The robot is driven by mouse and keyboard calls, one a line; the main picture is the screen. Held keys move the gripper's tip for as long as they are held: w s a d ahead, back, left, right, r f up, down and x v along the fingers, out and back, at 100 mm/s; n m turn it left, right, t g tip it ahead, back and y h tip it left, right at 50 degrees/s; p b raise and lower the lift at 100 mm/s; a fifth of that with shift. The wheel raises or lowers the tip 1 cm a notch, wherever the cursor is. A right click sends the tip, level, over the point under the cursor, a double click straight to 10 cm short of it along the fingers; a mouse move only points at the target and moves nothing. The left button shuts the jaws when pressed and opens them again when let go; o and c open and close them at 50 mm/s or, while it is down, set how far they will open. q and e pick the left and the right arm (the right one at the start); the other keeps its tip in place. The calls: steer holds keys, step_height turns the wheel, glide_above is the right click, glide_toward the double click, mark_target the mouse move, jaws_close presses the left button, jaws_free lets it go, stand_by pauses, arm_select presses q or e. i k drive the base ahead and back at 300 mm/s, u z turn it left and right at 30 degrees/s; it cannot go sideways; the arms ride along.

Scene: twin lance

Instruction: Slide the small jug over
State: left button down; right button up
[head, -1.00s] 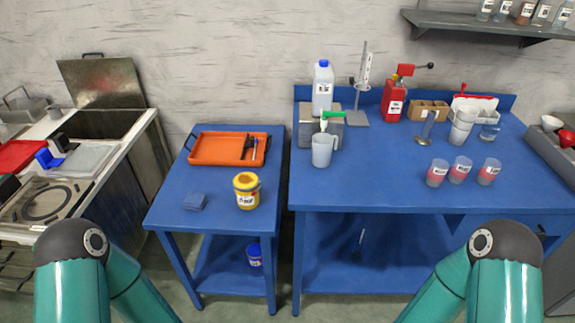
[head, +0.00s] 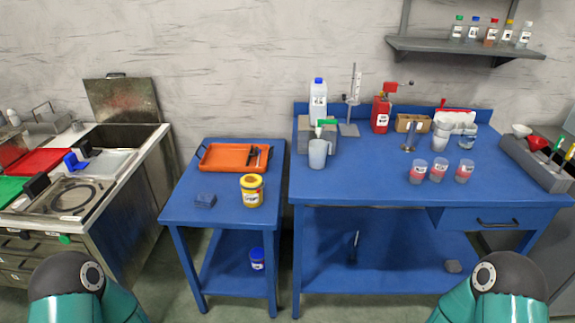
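A small grey-white jug (head: 319,153) with a handle on its right stands upright on the blue workbench (head: 350,190), near its left side. It stands just in front of a grey block-shaped unit (head: 304,138) that has a green-topped part above the jug. Both of my arms show only as teal links with dark joints at the bottom left and bottom right corners. Neither gripper is in view, and nothing of mine touches the jug.
Several red-and-clear cups (head: 439,170) stand to the right on the bench. The bench front around the jug is clear.

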mark_target(321, 154)
steer(key=z, duration=0.15)
steer(key=i, duration=0.9)
steer(key=u, duration=0.05)
